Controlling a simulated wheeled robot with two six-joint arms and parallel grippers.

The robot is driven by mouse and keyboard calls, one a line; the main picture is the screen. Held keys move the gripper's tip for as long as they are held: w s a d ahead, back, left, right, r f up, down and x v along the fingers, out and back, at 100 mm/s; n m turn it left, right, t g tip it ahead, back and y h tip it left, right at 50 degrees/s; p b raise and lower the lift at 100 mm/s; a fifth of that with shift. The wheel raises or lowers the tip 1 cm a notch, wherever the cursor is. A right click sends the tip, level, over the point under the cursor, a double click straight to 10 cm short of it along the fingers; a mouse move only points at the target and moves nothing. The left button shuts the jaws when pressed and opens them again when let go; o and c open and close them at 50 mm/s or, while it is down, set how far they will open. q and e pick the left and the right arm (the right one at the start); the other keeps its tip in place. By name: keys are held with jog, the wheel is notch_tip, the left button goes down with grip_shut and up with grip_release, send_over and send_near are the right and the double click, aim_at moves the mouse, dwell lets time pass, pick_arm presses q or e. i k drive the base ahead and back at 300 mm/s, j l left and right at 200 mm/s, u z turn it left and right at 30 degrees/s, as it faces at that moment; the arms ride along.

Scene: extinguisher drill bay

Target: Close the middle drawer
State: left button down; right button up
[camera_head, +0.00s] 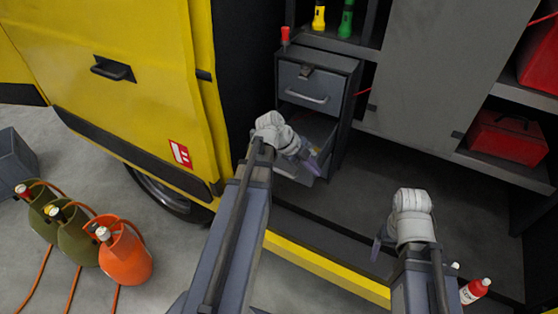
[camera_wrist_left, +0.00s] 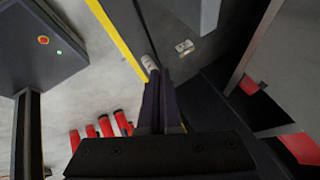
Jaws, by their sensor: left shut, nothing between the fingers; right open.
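A grey drawer cabinet (camera_head: 345,110) stands inside the yellow vehicle. Its top drawer (camera_head: 308,88) is shut and has a bar handle. Below it, a drawer (camera_head: 312,123) is pulled out, its inside partly showing; my left wrist and gripper hide much of its front. My left gripper (camera_head: 315,165) is shut and empty, at the front of the open drawer; I cannot tell whether it touches. Its closed fingers (camera_wrist_left: 163,90) also show in the left wrist view. My right gripper (camera_head: 380,245) is open and empty, to the right and apart from the cabinet.
A red-capped item (camera_head: 285,36) is on the cabinet top; yellow (camera_head: 318,18) and green (camera_head: 346,22) torches stand on a shelf behind. Red cases (camera_head: 505,138) sit on right shelves. The dark vehicle floor (camera_head: 420,170) is mostly clear. Gas cylinders (camera_head: 125,258) stand at left.

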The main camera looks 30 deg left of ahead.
aim_at(320, 129)
jog(key=i+u, duration=0.2)
jog(key=u, duration=1.45)
jog(key=l+z, duration=0.1)
jog(key=z, duration=0.35)
jog(key=i+l+z, duration=0.1)
jog(key=z, duration=0.4)
